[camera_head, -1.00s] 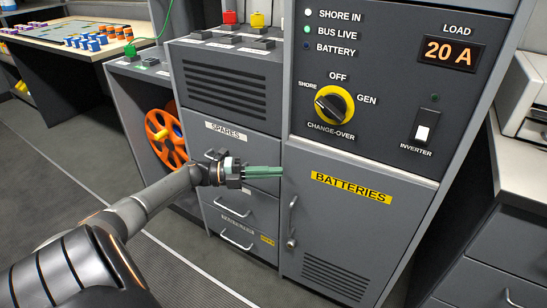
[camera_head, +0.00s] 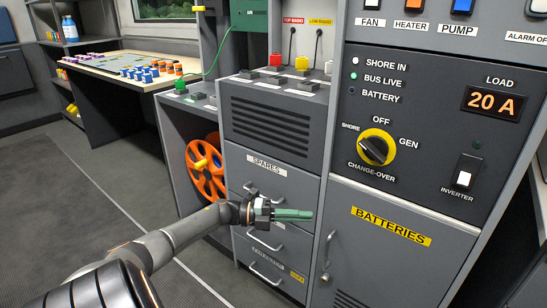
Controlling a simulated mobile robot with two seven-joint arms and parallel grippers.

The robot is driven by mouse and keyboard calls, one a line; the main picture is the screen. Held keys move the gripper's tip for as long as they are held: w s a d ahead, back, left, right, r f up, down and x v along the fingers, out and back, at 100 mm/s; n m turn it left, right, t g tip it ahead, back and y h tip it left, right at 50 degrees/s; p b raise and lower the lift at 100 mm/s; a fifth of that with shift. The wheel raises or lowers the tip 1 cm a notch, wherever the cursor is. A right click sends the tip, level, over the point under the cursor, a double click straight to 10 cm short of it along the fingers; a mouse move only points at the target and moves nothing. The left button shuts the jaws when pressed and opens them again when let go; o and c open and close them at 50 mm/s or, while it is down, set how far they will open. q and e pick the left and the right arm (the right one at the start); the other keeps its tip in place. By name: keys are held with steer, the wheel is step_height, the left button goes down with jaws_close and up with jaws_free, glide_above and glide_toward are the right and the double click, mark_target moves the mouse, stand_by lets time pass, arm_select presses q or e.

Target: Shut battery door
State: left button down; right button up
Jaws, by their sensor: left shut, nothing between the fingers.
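The battery door (camera_head: 385,262) is a grey panel with a yellow BATTERIES label, below the change-over panel at the right. It looks flush with its cabinet. Its handle (camera_head: 328,249) is a vertical bar on the left edge, with a small round latch (camera_head: 325,277) below it. My left gripper (camera_head: 308,214) is shut and empty, its green fingers pointing right. In the picture it lies just left of and above the handle, over the drawer front; I cannot tell whether it touches anything. My right gripper is not in view.
The SPARES drawer stack (camera_head: 268,167) stands left of the battery cabinet, its handles projecting. An orange reel (camera_head: 205,170) sits in an open bay farther left. The change-over panel (camera_head: 420,120) is above the door. Open floor (camera_head: 60,190) lies at left.

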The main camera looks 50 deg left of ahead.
arm_select(q)
steer(key=w+a+b, duration=0.1)
steer(key=a+b, duration=0.4)
steer(key=a, duration=0.5)
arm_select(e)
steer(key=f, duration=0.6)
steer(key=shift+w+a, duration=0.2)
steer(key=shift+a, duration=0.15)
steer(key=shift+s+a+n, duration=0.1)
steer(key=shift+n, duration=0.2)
